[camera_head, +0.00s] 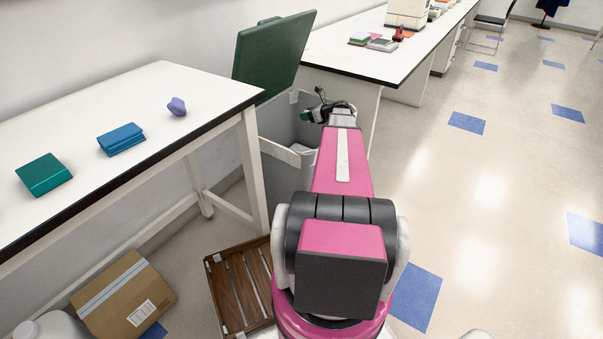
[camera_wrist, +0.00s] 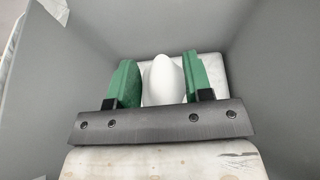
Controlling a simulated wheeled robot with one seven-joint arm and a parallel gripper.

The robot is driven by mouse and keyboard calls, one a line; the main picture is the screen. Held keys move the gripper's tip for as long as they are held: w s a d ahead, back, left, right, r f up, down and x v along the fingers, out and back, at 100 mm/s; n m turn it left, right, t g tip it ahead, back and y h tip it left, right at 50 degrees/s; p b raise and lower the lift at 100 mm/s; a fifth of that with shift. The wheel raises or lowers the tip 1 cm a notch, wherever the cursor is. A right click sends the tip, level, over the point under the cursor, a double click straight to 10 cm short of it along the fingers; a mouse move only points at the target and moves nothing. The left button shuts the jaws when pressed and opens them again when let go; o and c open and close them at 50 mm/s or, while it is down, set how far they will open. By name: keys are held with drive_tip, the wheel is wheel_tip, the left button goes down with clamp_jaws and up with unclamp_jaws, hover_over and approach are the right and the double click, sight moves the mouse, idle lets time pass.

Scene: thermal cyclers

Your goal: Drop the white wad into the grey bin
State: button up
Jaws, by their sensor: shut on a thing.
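The white wad (camera_wrist: 163,80) shows in the wrist view as a smooth rounded shape between the two green fingers. My gripper (camera_wrist: 161,78) is shut on it. The grey bin (camera_wrist: 270,70) surrounds the gripper in the wrist view, its walls on several sides. A pale flat patch lies behind the wad, perhaps at the bin's bottom. In the head view the grey bin (camera_head: 276,128) stands between the two tables with its dark green lid raised. My gripper (camera_head: 313,114) is over the bin there, partly hidden by my arm, and the wad cannot be made out.
The raised green lid (camera_head: 268,55) stands behind the bin. The left table (camera_head: 80,118) carries a purple lump (camera_head: 177,106), a blue stack (camera_head: 121,139) and a green block (camera_head: 44,174). A cardboard box (camera_head: 123,297) and slatted wooden crate (camera_head: 240,290) lie below. The right floor is clear.

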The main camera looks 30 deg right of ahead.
drive_tip(key=o, duration=1)
drive_tip(key=shift+c, duration=0.2)
drive_tip(key=v, duration=1)
drive_tip(key=shift+s+d+r, duration=0.15)
drive_tip(key=shift+s, duration=0.15)
